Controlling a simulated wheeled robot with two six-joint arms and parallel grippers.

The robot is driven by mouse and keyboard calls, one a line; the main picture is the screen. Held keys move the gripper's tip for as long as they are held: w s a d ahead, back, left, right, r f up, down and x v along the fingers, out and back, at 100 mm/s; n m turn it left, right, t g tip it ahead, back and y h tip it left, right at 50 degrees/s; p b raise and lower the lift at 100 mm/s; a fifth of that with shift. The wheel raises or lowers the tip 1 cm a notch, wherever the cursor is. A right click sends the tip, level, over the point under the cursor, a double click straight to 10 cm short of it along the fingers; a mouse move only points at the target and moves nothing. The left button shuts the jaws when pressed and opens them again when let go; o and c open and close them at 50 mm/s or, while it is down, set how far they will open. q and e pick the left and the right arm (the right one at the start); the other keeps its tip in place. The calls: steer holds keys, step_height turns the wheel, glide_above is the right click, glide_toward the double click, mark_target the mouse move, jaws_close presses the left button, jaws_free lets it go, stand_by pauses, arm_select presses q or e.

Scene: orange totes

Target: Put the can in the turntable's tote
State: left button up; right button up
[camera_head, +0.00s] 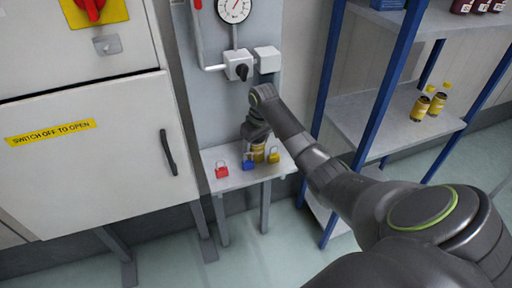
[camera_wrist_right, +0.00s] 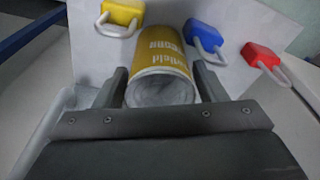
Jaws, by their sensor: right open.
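A yellow can (camera_wrist_right: 160,52) with a printed label stands on a small grey shelf (camera_head: 213,156). In the head view the can (camera_head: 259,154) is mostly hidden behind my right gripper (camera_head: 255,140). In the wrist view my right gripper (camera_wrist_right: 160,72) is open, with one finger on each side of the can. Whether the fingers touch the can, I cannot tell. My left gripper is not in view. No turntable or tote shows in either view.
A red padlock (camera_head: 221,171), a blue padlock (camera_head: 248,164) and a yellow padlock (camera_head: 273,157) lie close around the can. A white cabinet (camera_head: 90,165) stands to the left. A blue-framed rack (camera_head: 400,120) with yellow bottles (camera_head: 437,101) stands to the right.

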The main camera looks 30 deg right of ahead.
step_height(320, 180, down, 2)
steer(key=shift+w+f, duration=0.1)
steer(key=shift+w, duration=0.05)
steer(key=c, duration=1)
steer(key=shift+r, duration=0.25)
